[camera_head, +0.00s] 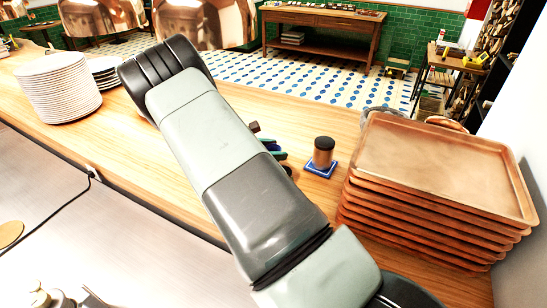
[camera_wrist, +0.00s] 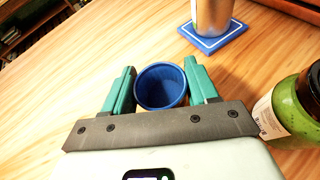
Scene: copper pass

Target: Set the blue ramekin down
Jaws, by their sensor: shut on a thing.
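In the wrist view, a round blue ramekin (camera_wrist: 162,86) sits between the two green fingers of my gripper (camera_wrist: 161,84). The gripper is shut on it, one finger on each side. The ramekin's open top faces the camera and it looks empty. The wooden counter (camera_wrist: 70,75) shows beyond it; I cannot tell whether the ramekin touches the wood. In the head view my arm covers the ramekin, and only a bit of the green finger (camera_head: 279,155) shows past the arm.
A metal shaker (camera_head: 323,152) with a dark top stands on a blue coaster (camera_head: 321,170), beyond the gripper. A green bottle (camera_wrist: 295,110) is close on the right in the wrist view. Copper trays (camera_head: 440,170) are stacked right, white plates (camera_head: 58,88) left. Bare counter lies left of the gripper.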

